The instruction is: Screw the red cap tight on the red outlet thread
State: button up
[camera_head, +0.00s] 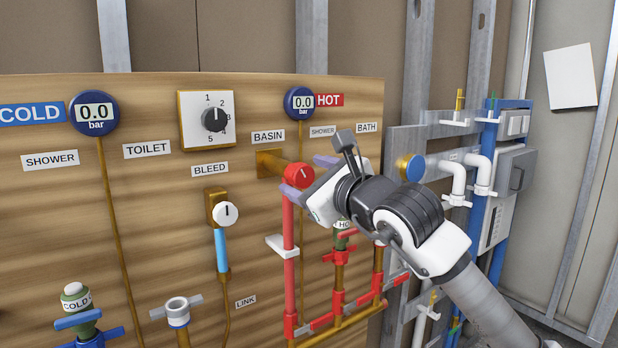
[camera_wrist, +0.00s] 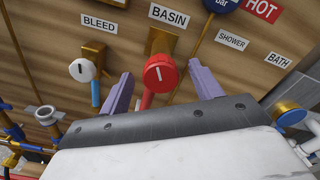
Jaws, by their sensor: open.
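The red cap (camera_head: 299,175) has a white line on its face and sits on the end of the brass outlet under the BASIN label, above a red pipe. The white line points roughly up in the wrist view. The red outlet thread is hidden behind the cap, so I cannot tell how far the cap is screwed on.
A white-knobbed bleed valve (camera_head: 225,214) stands left of the cap. Red pipes (camera_head: 289,262) run below. A blue cap (camera_head: 410,168) on a brass outlet is to the right behind my arm. Gauges (camera_head: 299,103) and a dial (camera_head: 207,120) are above on the wooden panel.

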jog(key=b+v, duration=0.4)
jog(key=v, duration=1)
